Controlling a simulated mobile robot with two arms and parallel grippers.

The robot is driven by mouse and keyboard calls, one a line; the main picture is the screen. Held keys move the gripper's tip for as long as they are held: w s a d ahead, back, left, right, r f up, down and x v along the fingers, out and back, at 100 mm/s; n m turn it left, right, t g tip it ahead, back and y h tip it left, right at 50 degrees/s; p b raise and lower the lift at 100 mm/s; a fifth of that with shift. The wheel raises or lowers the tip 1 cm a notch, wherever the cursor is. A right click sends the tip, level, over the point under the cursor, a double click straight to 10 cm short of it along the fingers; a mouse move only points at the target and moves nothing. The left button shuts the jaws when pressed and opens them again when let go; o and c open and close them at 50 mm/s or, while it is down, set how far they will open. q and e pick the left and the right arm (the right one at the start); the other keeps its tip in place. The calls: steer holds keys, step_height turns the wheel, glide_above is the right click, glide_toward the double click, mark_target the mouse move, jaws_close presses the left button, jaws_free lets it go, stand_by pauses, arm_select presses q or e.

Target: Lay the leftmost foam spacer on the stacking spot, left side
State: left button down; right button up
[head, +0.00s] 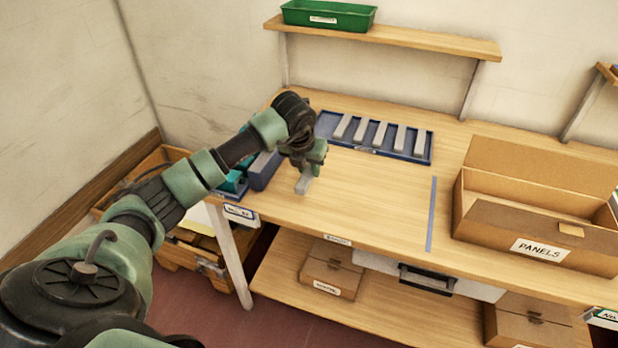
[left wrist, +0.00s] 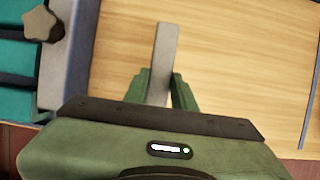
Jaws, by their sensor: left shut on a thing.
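My left gripper (head: 313,160) is shut on a light grey foam spacer (head: 303,184) above the left front part of the wooden table (head: 380,195). In the left wrist view the spacer (left wrist: 164,45) sticks out beyond the green fingers of the gripper (left wrist: 160,88), over wood. I cannot tell whether it touches the table. A blue tray (head: 428,158) at the back of the table holds several similar grey spacers (head: 379,134) in a row. No marked stacking spot is clearly visible. My right gripper is not in view.
A blue and teal fixture (head: 262,170) stands close left of my gripper; its edge shows in the left wrist view (left wrist: 68,60). A blue strip (head: 431,215) crosses the table, with an open PANELS carton (head: 500,225) to its right. A shelf (head: 400,40) with a green bin (head: 328,15) hangs behind.

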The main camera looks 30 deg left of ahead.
mark_target(309, 191)
arm_select(q)
step_height(309, 191, down, 4)
steer(key=shift+f+p, duration=0.1)
steer(key=shift+p, duration=0.3)
steer(key=shift+f, duration=0.2)
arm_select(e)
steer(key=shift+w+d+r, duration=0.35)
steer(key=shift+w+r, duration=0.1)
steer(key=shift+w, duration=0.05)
arm_select(q)
steer(key=shift+f, duration=0.2)
steer(key=c, duration=1.1)
jaws_free()
steer(key=shift+c, duration=0.2)
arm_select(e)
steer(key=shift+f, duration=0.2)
arm_select(q)
steer(key=shift+r, duration=0.1)
